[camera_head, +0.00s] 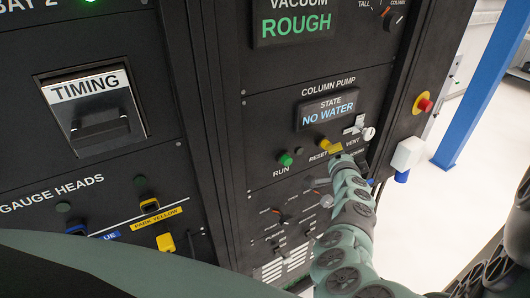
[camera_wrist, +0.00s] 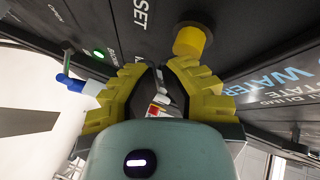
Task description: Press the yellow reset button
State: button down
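The yellow reset button (camera_head: 324,143) sits on the column pump panel by the RESET label, right of the green RUN button (camera_head: 285,159). In the wrist view the yellow button (camera_wrist: 190,41) stands out from the dark panel just beyond and right of my fingertips.
The state display (camera_head: 327,110) reads NO WATER. A white knob (camera_head: 369,133) is near the VENT label. Small knobs (camera_head: 280,215) sit lower on the panel. A red emergency button (camera_head: 425,105) and white box (camera_head: 407,153) are on the cabinet's right side. Open floor lies right.

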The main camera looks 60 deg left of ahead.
jog(key=shift+a, duration=0.6)
dwell(0.3)
jog(key=shift+d, duration=0.15)
jog(key=shift+s+d, duration=0.1)
jog(key=shift+d, duration=0.85)
jog(key=shift+d, duration=0.1)
jog(key=d, duration=0.5)
jog(key=shift+s+p, duration=0.15)
jog(key=shift+p, duration=0.15)
jog(key=shift+a, duration=0.1)
dwell(0.4)
